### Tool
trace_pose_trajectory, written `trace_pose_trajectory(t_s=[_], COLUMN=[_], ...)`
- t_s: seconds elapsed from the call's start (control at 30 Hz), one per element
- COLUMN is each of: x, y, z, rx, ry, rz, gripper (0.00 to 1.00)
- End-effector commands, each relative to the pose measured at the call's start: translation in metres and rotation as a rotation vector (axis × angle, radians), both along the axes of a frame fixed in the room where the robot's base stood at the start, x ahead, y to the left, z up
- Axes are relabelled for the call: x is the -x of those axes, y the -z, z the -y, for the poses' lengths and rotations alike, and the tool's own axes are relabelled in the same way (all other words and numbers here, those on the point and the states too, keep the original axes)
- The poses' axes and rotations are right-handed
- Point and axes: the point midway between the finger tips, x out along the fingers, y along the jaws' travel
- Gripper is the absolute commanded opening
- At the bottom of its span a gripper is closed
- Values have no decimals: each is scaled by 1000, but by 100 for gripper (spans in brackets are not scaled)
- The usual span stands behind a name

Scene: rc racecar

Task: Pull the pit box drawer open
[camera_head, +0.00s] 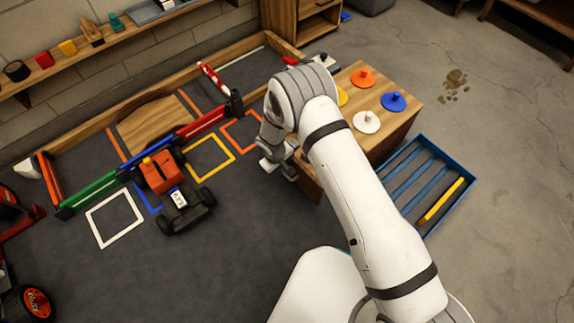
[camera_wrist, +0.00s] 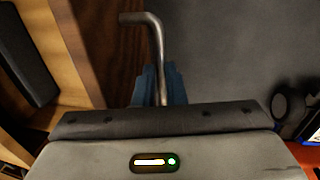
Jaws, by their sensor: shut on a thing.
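The pit box (camera_head: 398,127) is a wooden box right of centre in the head view, partly behind my arm. My gripper (camera_head: 279,168) is low at its left side. In the wrist view my gripper's blue fingertips (camera_wrist: 159,86) are shut on a bent grey metal handle (camera_wrist: 154,35). The handle's upper end turns left toward a dark brown wooden front (camera_wrist: 110,45). A lighter wooden edge shows left of that front. My arm hides most of the drawer in the head view, so how far it stands out is unclear.
Coloured discs with pegs, including a blue one (camera_head: 393,101), stand on the box top. A blue slatted tray (camera_head: 455,165) lies right of it. An orange-and-black toy car (camera_head: 168,180) stands on the dark mat (camera_head: 240,215) to the left. The mat below my gripper looks clear.

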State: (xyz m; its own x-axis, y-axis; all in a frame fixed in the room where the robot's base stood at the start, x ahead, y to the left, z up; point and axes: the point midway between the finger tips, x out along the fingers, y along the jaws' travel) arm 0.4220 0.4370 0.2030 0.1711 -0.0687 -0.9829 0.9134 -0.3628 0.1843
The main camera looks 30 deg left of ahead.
Motion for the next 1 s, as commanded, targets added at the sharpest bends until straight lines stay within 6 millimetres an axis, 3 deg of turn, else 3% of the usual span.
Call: trace_pose_trajectory(t_s=[0.33,0.37,0.6,0.87,1.0], x=[0,0,0,0,3], y=[0,0,0,-2,-20], z=[0,0,0,0,-2], rx=[-1,-1,-1,-1,-1], ry=[0,0,1,1,0], rz=[0,0,0,0,2], gripper=[0,13,33,33,33])
